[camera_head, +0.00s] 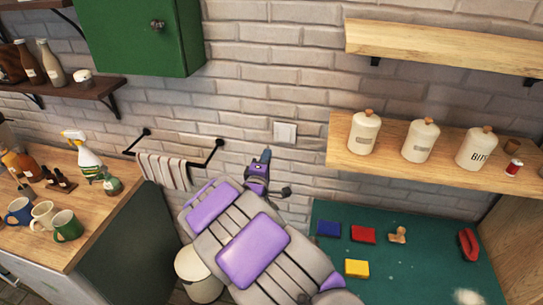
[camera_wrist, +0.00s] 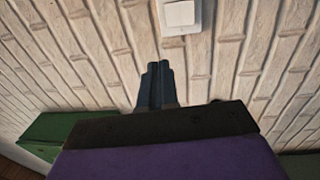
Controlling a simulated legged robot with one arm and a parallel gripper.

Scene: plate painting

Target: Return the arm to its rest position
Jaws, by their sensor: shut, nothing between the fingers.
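My arm shows in purple and grey in the head view, reaching from the bottom middle toward the brick wall. My gripper (camera_head: 265,156) is at its far end, just below and left of a white wall switch (camera_head: 285,132). In the wrist view my gripper (camera_wrist: 157,68) points at the wall with its two dark fingers together and nothing between them. The switch (camera_wrist: 180,16) is ahead of the fingertips there. I cannot tell how far the fingertips are from the wall.
A green-topped table (camera_head: 412,276) with blue, red and yellow blocks is right of my arm. A towel rail (camera_head: 205,160) and wooden counter (camera_head: 108,222) with bottles and mugs are left. A shelf (camera_head: 380,172) with canisters juts out at right. A bin (camera_head: 197,270) stands beside my arm.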

